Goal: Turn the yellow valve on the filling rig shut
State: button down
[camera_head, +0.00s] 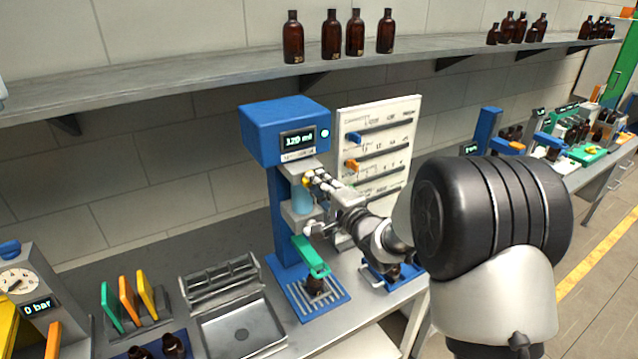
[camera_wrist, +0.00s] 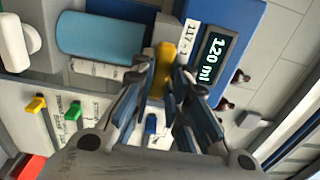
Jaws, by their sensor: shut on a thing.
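The blue filling rig (camera_head: 285,130) stands on the bench, and its display reads 120 ml. The yellow valve (camera_head: 306,182) is on the rig's front, below the display, and is mostly covered by my gripper (camera_head: 313,178). In the wrist view the yellow valve (camera_wrist: 165,62) lies between the fingertips of my gripper (camera_wrist: 163,75), which is shut on it. The rig's light-blue cylinder (camera_head: 302,197) hangs just below. A brown bottle (camera_head: 316,285) stands on the rig's slatted base, with a green part (camera_head: 311,256) above it.
A white panel with sliders (camera_head: 408,112) stands right behind my wrist. A grey sink tray (camera_head: 240,331) and coloured plates (camera_head: 128,300) are to the left. A shelf (camera_head: 150,88) with brown bottles runs above.

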jog(key=c, duration=1.6)
grip_release()
jog(key=shift+o, duration=0.2)
jog(key=v, duration=1.2)
